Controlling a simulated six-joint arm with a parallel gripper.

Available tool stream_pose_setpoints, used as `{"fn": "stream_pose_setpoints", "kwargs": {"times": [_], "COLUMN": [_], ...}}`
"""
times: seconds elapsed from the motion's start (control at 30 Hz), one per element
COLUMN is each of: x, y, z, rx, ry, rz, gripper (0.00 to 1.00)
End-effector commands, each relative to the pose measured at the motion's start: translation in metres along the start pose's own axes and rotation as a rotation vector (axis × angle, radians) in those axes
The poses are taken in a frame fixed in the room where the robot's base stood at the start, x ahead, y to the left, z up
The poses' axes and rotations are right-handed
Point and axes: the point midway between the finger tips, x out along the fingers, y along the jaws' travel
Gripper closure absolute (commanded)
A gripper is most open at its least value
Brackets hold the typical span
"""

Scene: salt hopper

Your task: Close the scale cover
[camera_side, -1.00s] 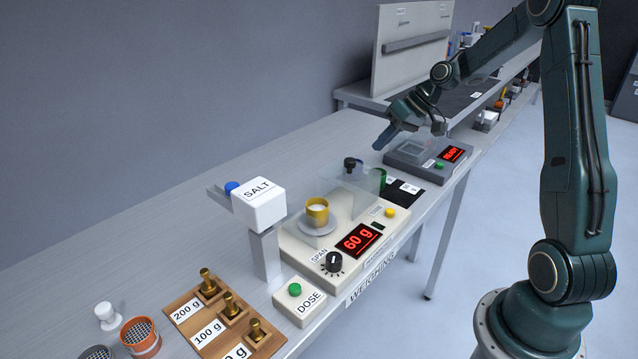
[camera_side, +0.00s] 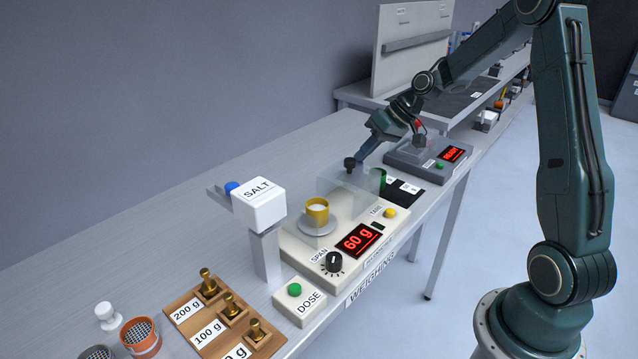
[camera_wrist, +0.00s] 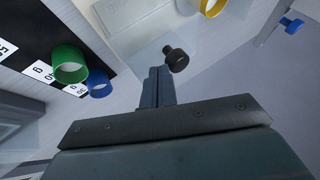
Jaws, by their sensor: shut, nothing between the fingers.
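The clear scale cover (camera_side: 345,192) with a black knob (camera_side: 350,163) sits on the rear part of the cream scale (camera_side: 292,243). The yellow cup (camera_side: 317,211) stands on the scale's pan (camera_side: 318,229), in front of the cover and not visibly under it. The display (camera_side: 359,241) reads 60 g. My gripper (camera_side: 361,157) is shut and empty, its fingertips just right of the knob. In the wrist view the shut fingers (camera_wrist: 158,76) point at the black knob (camera_wrist: 176,59), very close; I cannot tell if they touch.
The SALT hopper (camera_side: 259,204) stands left of the scale, with the DOSE button (camera_side: 295,290) below it. A green cup (camera_side: 378,180) is right of the cover, and it shows in the wrist view (camera_wrist: 70,64) beside a blue ring (camera_wrist: 98,83). A grey device (camera_side: 428,160) lies behind.

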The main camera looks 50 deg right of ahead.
Motion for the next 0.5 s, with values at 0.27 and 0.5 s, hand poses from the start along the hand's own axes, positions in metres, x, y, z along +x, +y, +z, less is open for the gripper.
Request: {"fn": "stream_pose_setpoints", "kwargs": {"times": [0.27,0.5], "x": [0.013,0.029], "y": [-0.033,-0.072], "z": [0.007,0.016], "rx": [-0.005,-0.004], "ry": [-0.002,-0.003], "rz": [-0.003,-0.003], "gripper": [1.0,1.0]}}
